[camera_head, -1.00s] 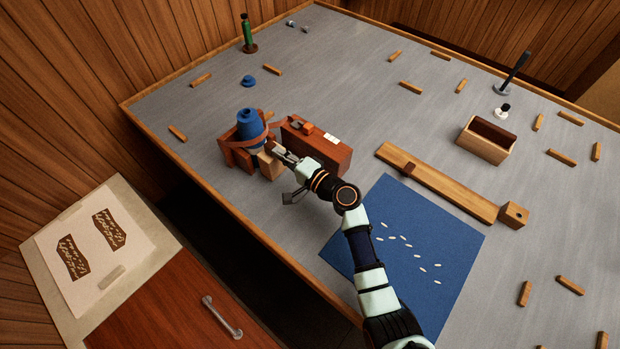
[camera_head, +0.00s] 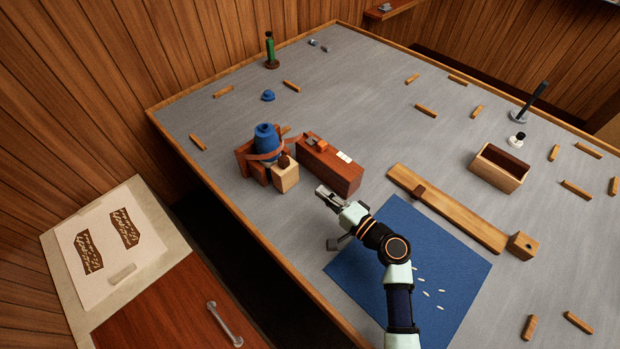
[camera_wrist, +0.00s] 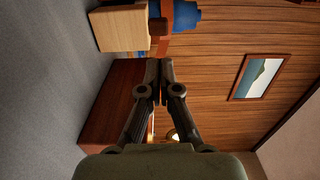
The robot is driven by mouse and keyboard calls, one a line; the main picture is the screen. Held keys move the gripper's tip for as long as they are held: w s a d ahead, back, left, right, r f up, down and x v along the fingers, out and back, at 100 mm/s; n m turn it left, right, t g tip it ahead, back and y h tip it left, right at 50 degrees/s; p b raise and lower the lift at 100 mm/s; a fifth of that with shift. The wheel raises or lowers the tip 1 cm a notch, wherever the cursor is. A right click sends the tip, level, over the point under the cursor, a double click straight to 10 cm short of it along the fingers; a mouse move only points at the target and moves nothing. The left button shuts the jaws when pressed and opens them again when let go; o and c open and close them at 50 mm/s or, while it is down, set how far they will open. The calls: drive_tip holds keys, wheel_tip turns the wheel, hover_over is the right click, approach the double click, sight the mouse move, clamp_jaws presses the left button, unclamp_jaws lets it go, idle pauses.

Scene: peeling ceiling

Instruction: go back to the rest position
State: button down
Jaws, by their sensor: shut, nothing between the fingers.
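My gripper (camera_head: 322,192) is shut and empty, held above the grey table just in front of the reddish-brown box and the light wooden block. In the wrist view my gripper (camera_wrist: 162,92) shows its two fingertips together with nothing between them. The blue bell-shaped thing (camera_head: 267,138) sits tilted in a brown wooden holder (camera_head: 250,165) beside the light wooden block (camera_head: 286,177). A small dark brown knob (camera_head: 284,162) is on that block. The reddish-brown box (camera_head: 335,172) stands to the right, apart from my gripper.
A blue mat (camera_head: 450,262) with several small white pieces lies under my arm. A long wooden bar (camera_head: 455,215) and an open wooden box (camera_head: 510,182) are to the right. Several small wooden sticks lie about. A green bottle (camera_head: 270,50) stands at the back. The table's left edge (camera_head: 215,185) is near.

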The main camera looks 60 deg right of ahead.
drive_tip(key=shift+v, duration=0.9)
drive_tip(key=w+a+r+n+g+y, duration=0.1)
drive_tip(key=w+a+r+n+y, duration=0.15)
drive_tip(key=w+a+n, duration=0.4)
drive_tip(key=w+a+r+n+g+y, duration=0.1)
drive_tip(key=w+a+r+n+y, duration=0.2)
drive_tip(key=a, duration=0.7)
drive_tip(key=w+a+r+n+g+y, duration=0.1)
drive_tip(key=w+a+n+y, duration=0.25)
drive_tip(key=a+n, duration=0.35)
drive_tip(key=s+a+r+n+g+h+p, duration=0.1)
drive_tip(key=a+r+n+h, duration=0.15)
drive_tip(key=a+r, duration=0.4)
drive_tip(key=s+a+r+n+h+p, duration=0.1)
drive_tip(key=a+r+n, duration=0.2)
drive_tip(key=a, duration=0.7)
wheel_tip(320, 180, up, 38)
drive_tip(key=p, duration=3.7)
drive_tip(key=shift+s+d, duration=0.35)
drive_tip(key=shift+s, duration=0.1)
